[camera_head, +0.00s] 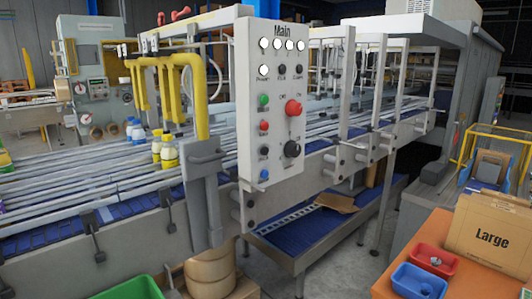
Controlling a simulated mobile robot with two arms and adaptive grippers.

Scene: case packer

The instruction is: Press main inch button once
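The grey control panel (275,50) headed "Main" faces me above the conveyor, in the middle of the head view. Its left column holds a green button (264,100), a red button (264,126), a dark button (264,151) and a blue button (263,174). To their right are a large red mushroom button (293,107) and a black knob (292,149). White round lamps or buttons (264,43) line the top. The small labels are too blurred to read, so I cannot tell which button is inch. Neither of my grippers shows.
A conveyor (60,185) with yellow and blue bottles (168,152) runs behind the panel. A green bin (130,289) stands at lower left.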

